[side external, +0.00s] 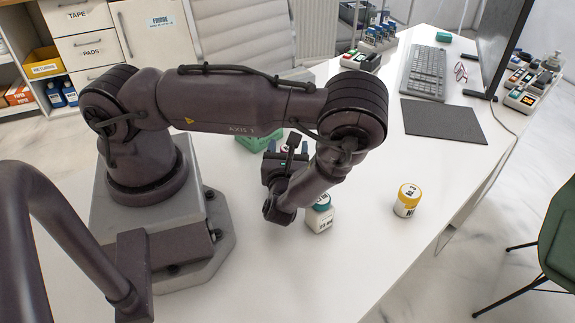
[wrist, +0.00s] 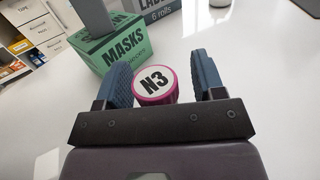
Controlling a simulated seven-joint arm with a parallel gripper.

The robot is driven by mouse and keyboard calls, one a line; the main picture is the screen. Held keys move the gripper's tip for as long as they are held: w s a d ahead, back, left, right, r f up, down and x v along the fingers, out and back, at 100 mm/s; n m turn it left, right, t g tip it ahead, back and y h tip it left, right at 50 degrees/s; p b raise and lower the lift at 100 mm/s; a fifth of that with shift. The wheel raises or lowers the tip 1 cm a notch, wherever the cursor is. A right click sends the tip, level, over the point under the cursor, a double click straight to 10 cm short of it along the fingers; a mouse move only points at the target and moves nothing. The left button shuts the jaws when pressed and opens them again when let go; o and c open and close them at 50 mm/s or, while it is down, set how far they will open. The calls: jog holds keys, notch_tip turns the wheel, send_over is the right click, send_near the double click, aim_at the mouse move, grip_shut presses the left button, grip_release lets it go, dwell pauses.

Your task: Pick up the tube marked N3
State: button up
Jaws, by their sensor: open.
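The tube marked N3 (wrist: 154,83) shows in the wrist view as a round white top with black lettering and a magenta rim. It lies between the two blue fingers of my gripper (wrist: 164,77). The fingers stand apart, with a wider gap on its right side than on its left. I cannot tell how far below the fingertips the tube is. In the side external view my gripper (side external: 286,150) is low over the white table, and my arm hides most of the tube's place.
A green masks box (wrist: 122,48) stands just behind the tube, also in the side external view (side external: 256,143). A labels box (wrist: 161,7) is behind it. A teal-capped bottle (side external: 319,220) and yellow-capped jar (side external: 406,204) stand nearer the front. A dark mat (side external: 443,120) lies farther right.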

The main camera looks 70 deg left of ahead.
jog(key=c, duration=1)
jog(key=shift+r, duration=0.15)
